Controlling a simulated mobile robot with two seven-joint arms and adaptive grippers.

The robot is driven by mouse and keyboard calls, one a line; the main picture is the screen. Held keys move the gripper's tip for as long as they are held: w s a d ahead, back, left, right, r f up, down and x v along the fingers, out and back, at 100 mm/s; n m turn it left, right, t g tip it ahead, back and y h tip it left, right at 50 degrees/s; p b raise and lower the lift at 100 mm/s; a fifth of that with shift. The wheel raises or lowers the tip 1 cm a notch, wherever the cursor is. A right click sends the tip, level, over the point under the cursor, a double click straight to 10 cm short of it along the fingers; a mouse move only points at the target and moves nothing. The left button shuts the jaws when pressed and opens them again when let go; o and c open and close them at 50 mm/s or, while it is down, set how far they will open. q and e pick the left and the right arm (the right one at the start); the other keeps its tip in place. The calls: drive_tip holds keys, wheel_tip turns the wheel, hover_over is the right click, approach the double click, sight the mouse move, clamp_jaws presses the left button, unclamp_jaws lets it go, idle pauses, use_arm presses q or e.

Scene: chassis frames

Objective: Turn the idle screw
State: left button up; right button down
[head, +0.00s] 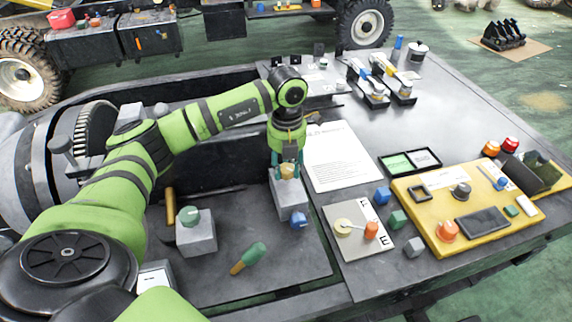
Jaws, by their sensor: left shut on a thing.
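My left gripper (287,164) points down over a grey block (291,198). It is shut on a small brass-yellow screw head (288,171) on top of that block, which may be the idle screw. The fingers hide part of the head, so its turn angle cannot be read. A blue knob (298,220) sits at the front of this block. A second grey block (197,238) stands to the left with a green knob (190,216) on top. My right gripper is not in view.
To the right are a plate marked F and E (357,248), a white printed sheet (340,158), small coloured cubes and a yellow control panel (420,212). The table's far right surface is mostly clear.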

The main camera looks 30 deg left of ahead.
sight(286, 165)
use_arm(q)
drive_tip(key=n, duration=0.4)
drive_tip(key=n+p, duration=0.1)
drive_tip(key=n, duration=0.1)
drive_tip(key=shift+w+a+r, duration=0.15)
drive_tip(key=shift+w+r, duration=0.1)
drive_tip(key=shift+a+n, duration=0.1)
drive_tip(key=shift+n, duration=0.2)
drive_tip(key=o, duration=1.1)
drive_tip(key=shift+c, duration=0.2)
drive_tip(key=shift+o, duration=0.4)
drive_tip(key=shift+f, duration=0.2)
wheel_tip(286, 165, up, 12)
